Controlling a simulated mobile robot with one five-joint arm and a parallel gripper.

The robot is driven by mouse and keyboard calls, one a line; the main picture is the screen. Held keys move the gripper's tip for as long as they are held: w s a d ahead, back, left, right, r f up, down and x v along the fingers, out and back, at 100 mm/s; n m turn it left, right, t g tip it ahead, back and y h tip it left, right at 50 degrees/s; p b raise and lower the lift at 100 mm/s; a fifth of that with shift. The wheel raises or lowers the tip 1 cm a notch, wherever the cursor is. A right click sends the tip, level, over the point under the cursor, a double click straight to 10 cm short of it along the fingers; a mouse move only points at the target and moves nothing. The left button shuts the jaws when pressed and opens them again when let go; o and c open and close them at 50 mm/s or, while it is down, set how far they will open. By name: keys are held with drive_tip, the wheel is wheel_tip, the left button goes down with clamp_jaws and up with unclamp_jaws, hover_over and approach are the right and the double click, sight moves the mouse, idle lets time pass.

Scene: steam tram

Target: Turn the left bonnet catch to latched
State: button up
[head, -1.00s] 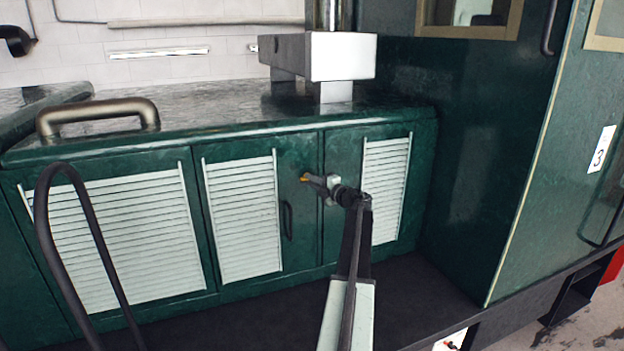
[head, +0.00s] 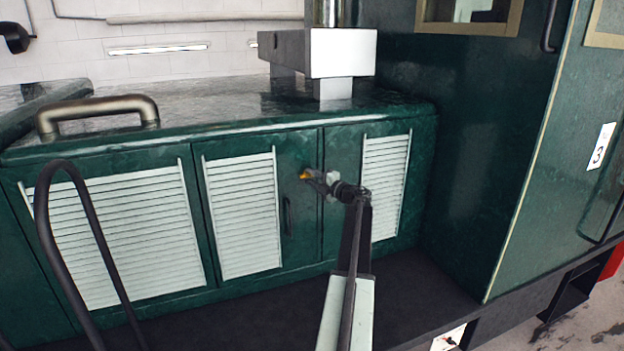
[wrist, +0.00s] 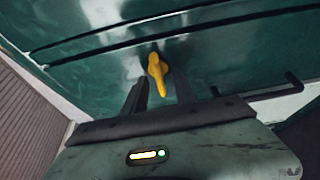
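The yellow bonnet catch (head: 304,175) sits on the green bonnet side, on the panel right of the middle louvres. In the wrist view the catch (wrist: 157,72) has a rounded hub and a short lever that points down towards my gripper. My gripper (head: 319,181) is right in front of it in the head view. In the wrist view its two dark fingers (wrist: 160,93) stand apart, one on each side of the lever. I see a narrow gap beside the lever and no clear grip on it. Only one catch is visible.
A dark door handle (head: 287,218) is just below the catch, and white louvred panels (head: 240,215) flank it. A black hooped rail (head: 45,230) stands at the left front. The green cab wall (head: 465,150) closes off the right side.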

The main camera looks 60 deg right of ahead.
drive_tip(key=shift+s, duration=0.15)
drive_tip(key=v, duration=0.7)
drive_tip(key=shift+s, duration=0.3)
drive_tip(key=shift+a, duration=0.1)
